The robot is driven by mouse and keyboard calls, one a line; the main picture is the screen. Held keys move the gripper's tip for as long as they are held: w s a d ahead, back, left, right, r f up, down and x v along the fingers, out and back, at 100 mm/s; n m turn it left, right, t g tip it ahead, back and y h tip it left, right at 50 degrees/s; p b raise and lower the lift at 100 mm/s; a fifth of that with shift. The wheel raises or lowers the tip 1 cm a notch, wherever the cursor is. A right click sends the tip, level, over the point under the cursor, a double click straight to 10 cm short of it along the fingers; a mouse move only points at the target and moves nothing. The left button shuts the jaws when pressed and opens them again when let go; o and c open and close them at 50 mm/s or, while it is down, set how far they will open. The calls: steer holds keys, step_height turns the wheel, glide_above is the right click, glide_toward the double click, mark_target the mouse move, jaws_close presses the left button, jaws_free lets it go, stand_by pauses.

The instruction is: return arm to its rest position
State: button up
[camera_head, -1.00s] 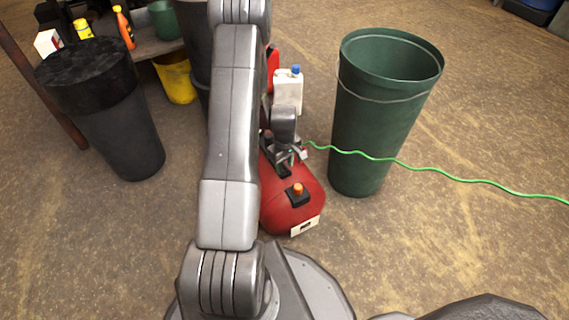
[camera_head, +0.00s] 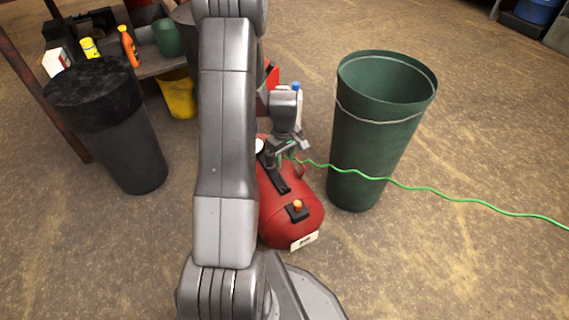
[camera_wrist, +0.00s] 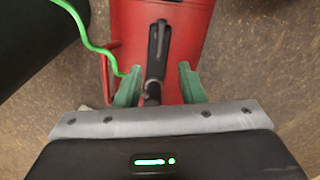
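My arm reaches forward through the head view, and my gripper (camera_head: 285,148) hangs over the red machine (camera_head: 290,228). In the wrist view my gripper (camera_wrist: 160,85) is open, its two greenish fingers apart. A black handle (camera_wrist: 158,45) on the red machine (camera_wrist: 195,25) shows beyond and between the fingers; nothing is visibly clamped. Part of the machine is hidden behind my arm.
A tall green bin (camera_head: 375,130) stands close to the right of the machine. A green cord (camera_head: 430,188) runs from near my gripper to the right. A black bin (camera_head: 110,125) stands left; a bench (camera_head: 155,68) with bottles and a yellow bucket (camera_head: 178,92) are behind. Floor at right is open.

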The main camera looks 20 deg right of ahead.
mark_target(284, 181)
steer(key=shift+r, duration=0.55)
steer(key=shift+f, duration=0.1)
step_height(284, 181, down, 14)
steer(key=b, duration=0.4)
steer(key=shift+r, duration=0.3)
